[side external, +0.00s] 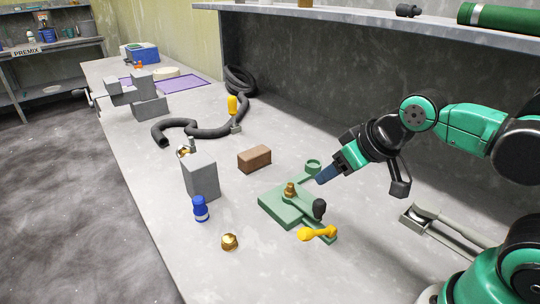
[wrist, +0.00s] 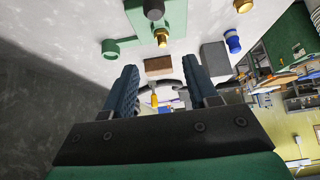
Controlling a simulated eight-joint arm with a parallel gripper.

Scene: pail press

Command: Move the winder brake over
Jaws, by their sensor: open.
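No part is labelled as the winder brake, so I cannot tell for certain which one it is. A green fixture (side external: 285,207) lies on the bench with a brass post (side external: 291,190), a green ring on an arm (side external: 313,166) and a black knob (side external: 319,208). A lever with a yellow grip (side external: 233,105) stands upright farther back on the bench. My gripper (side external: 327,174) is open and empty, above and just right of the fixture's ring. In the wrist view the fixture (wrist: 172,18) is at the top, beyond the fingers.
A yellow double-ended piece (side external: 318,233) lies at the fixture's front edge. A brown block (side external: 254,159), grey block (side external: 201,177), blue bottle (side external: 200,209) and brass nut (side external: 229,242) stand nearby. A black hose (side external: 205,132) lies behind. A shelf (side external: 380,22) overhangs the back.

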